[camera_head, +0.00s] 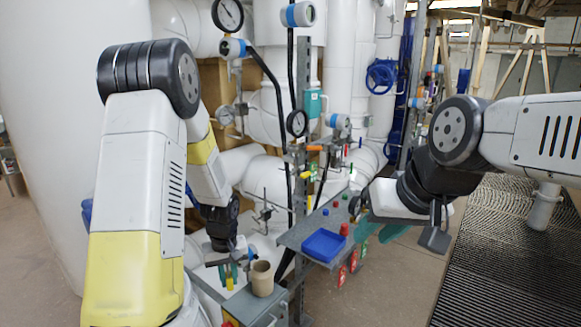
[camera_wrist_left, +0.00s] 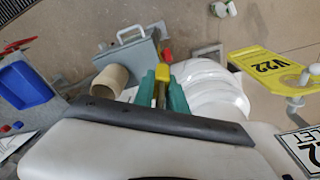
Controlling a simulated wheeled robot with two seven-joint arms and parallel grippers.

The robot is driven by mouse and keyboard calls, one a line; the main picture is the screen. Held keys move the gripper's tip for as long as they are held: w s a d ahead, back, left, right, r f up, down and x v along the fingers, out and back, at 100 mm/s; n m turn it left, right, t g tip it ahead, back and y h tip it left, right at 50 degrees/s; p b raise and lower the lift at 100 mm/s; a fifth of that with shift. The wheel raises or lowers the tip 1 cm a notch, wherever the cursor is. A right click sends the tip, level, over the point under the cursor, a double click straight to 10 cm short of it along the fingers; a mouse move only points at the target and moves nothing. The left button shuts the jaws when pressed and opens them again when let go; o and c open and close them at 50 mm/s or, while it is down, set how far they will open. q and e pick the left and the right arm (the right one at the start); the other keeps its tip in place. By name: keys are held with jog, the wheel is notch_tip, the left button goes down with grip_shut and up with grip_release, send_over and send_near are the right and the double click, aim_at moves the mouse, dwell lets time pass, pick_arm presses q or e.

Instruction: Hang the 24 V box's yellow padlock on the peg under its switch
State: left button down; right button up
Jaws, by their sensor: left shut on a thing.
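My left gripper (camera_head: 229,277) has green fingers and is shut on a small yellow thing, which looks like the yellow padlock (camera_head: 229,284). In the left wrist view the yellow piece (camera_wrist_left: 165,76) shows between the green fingers (camera_wrist_left: 160,92). A grey box (camera_head: 256,305) stands just to the right of the left gripper in the head view. It also shows in the left wrist view (camera_wrist_left: 140,57), with a handle. I cannot read a 24 V label or make out the peg. My right gripper (camera_head: 380,230) has its green fingers apart, near the shelf's right end.
A beige cup (camera_head: 262,278) stands on the grey box, close to the left gripper. A grey shelf (camera_head: 291,238) holds a blue tray (camera_head: 324,245) and small red and green parts. Red tags (camera_head: 342,276) hang below it. White pipes and gauges stand behind.

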pick_arm(q)
jog(key=a+n, duration=0.1)
jog(key=n, duration=0.1)
jog(key=a+f+n, duration=0.1)
jog(key=n, duration=0.1)
jog(key=a+f+n, duration=0.1)
jog(key=n, duration=0.1)
jog(key=shift+s+a+y, duration=0.35)
jog(key=shift+s+y, duration=0.05)
dwell(0.4)
send_near(241, 310)
jog(key=s+a+f, duration=0.3)
jog(key=f, duration=0.2)
jog(key=w+d, duration=0.2)
jog(key=w, duration=0.1)
jog(key=shift+w+f, duration=0.1)
jog(key=shift+f, duration=0.1)
jog(key=shift+w+d+f, duration=0.2)
jog(key=shift+d+f, duration=0.05)
jog(key=shift+f, duration=0.1)
